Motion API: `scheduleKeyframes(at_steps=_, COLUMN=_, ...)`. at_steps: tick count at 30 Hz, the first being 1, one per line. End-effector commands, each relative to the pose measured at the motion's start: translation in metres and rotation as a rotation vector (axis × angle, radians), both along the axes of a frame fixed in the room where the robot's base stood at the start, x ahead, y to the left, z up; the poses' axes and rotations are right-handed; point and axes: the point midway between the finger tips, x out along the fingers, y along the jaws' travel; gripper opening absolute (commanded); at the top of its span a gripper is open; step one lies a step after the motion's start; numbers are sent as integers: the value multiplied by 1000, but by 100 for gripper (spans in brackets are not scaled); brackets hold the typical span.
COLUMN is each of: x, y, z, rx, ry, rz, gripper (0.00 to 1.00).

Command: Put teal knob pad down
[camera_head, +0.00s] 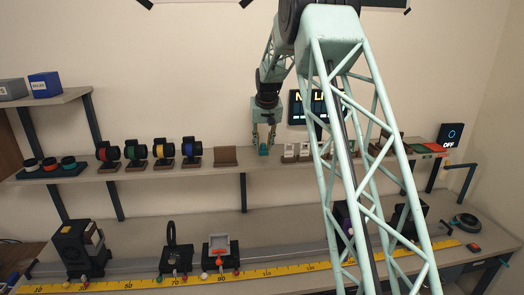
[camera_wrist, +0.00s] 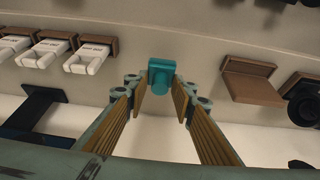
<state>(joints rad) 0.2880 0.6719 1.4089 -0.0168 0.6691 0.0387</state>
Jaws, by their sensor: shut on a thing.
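The teal knob pad (camera_head: 263,150) is a small block with a rounded knob. It sits between the fingertips of my gripper (camera_head: 264,141), which is shut on it. In the wrist view the teal knob pad (camera_wrist: 161,72) shows at the far end of the two ribbed fingers. It is at the level of the wall shelf (camera_head: 226,169), between an empty brown stand and a row of white labelled pieces. I cannot tell whether its underside touches the shelf.
The brown stand (camera_head: 225,156) is left of the pad; several dark lens units (camera_head: 164,150) stand farther left. White pieces in brown holders (camera_head: 290,152) are close on the right. Below, a bench carries a yellow ruler (camera_head: 140,283) and mounts. My arm hides part of the right side.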

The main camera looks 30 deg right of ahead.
Motion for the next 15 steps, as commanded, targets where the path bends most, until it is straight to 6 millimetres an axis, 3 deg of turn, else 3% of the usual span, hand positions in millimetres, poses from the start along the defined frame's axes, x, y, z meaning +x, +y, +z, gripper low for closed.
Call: scheduleKeyframes(at_steps=15, x=10, y=-1, z=-1, rx=0, ry=0, rz=1, gripper=10)
